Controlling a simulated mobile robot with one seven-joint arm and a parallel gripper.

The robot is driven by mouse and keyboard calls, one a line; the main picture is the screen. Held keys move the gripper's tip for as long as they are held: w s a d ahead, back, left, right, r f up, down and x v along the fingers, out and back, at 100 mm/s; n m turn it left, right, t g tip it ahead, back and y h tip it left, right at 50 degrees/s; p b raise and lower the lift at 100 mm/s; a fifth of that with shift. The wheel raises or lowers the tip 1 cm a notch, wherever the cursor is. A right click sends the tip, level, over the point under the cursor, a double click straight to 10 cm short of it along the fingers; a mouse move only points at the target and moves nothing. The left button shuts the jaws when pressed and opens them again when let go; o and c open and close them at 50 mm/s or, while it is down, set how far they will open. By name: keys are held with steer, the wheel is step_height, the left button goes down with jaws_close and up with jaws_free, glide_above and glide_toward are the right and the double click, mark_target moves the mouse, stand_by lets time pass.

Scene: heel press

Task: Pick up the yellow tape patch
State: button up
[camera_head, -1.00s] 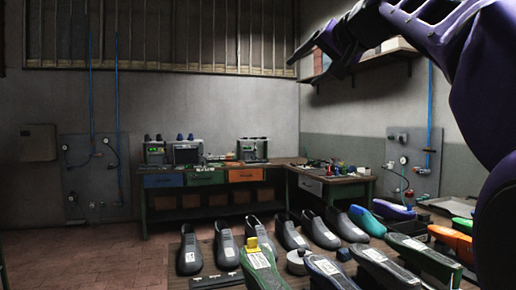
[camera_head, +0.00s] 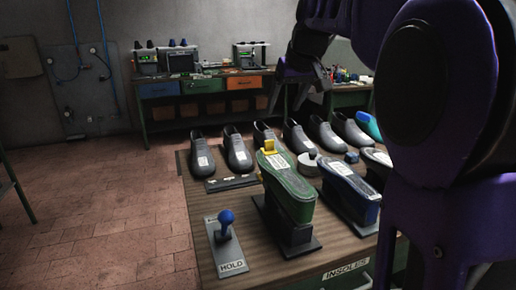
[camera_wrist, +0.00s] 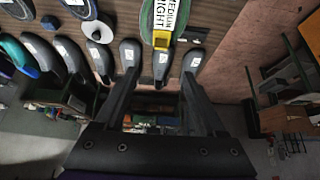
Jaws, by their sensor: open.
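The yellow tape patch (camera_head: 269,147) is a small bright yellow piece at the far end of a green shoe form (camera_head: 290,185). The form stands on a dark stand at the front of the wooden bench. In the wrist view the yellow patch (camera_wrist: 161,41) shows beside a white label reading "MEDIUM RIGHT". My gripper (camera_wrist: 159,80) is open and empty, its two dark fingers pointing toward the bench side. The patch appears beyond the fingertips, roughly in line with the gap, and apart from them. In the head view my gripper is dark, high above the bench, behind the patch.
Several grey shoes (camera_head: 238,154) stand in a row behind the green form. A blue-knobbed HOLD lever (camera_head: 226,233) stands at the front left. Floor to the left is clear.

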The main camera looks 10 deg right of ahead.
mark_target(269, 141)
steer(key=b+x, duration=0.2)
steer(key=x, duration=1.4)
steer(key=shift+w+a+r, duration=0.1)
steer(key=shift+a, duration=0.05)
jaws_close()
